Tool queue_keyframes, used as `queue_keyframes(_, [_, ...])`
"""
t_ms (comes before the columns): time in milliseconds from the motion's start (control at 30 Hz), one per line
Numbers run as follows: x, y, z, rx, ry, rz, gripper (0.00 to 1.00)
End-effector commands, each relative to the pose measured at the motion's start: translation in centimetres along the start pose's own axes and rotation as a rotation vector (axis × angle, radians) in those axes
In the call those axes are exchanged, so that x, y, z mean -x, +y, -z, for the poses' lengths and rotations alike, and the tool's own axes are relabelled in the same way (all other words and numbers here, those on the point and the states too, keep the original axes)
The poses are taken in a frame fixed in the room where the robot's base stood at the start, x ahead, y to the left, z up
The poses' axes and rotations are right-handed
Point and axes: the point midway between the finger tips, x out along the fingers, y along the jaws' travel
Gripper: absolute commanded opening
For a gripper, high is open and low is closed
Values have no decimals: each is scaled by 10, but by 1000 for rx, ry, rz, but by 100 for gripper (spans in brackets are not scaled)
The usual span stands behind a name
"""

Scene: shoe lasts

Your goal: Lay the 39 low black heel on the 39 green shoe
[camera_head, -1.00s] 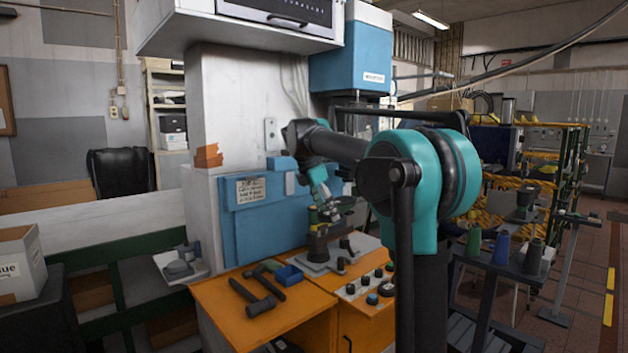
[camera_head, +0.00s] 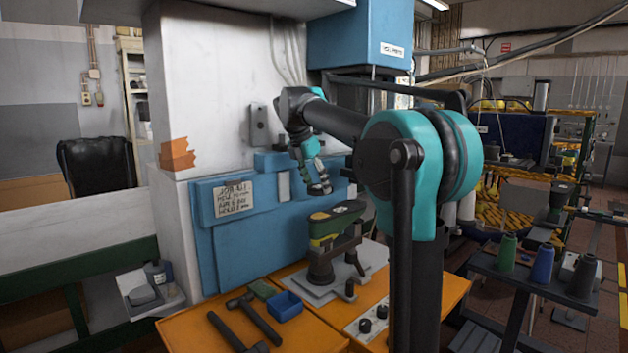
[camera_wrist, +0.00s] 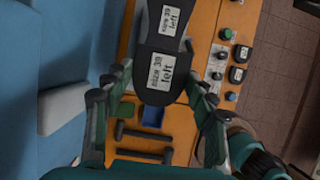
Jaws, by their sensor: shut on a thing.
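The green shoe (camera_head: 336,222), with a black sole on top and a yellow band, sits upside down on the post of a grey stand. My gripper (camera_head: 320,190) is above its left part in the head view, with a gap between. In the wrist view my gripper (camera_wrist: 156,82) is shut on the black heel (camera_wrist: 153,92), which bears a "size 39 left" label. Beyond the heel, the shoe's black sole (camera_wrist: 171,40) shows with a like label. The heel overlaps part of the sole in this view. In the head view the heel is small and dark.
The stand is on an orange bench (camera_head: 300,345) with hammers (camera_head: 250,320), a blue tray (camera_head: 285,305) and a button panel (camera_head: 372,322). A blue machine panel (camera_head: 235,225) stands close behind. A dark trolley (camera_head: 540,280) with thread spools is at the right.

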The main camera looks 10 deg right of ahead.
Motion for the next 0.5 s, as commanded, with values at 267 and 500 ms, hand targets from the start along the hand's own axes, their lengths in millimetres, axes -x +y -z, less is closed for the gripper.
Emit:
queue_keyframes(267, [-16,0,7,0,0,0,28])
queue_keyframes(500, [-29,0,12,0,0,0,28])
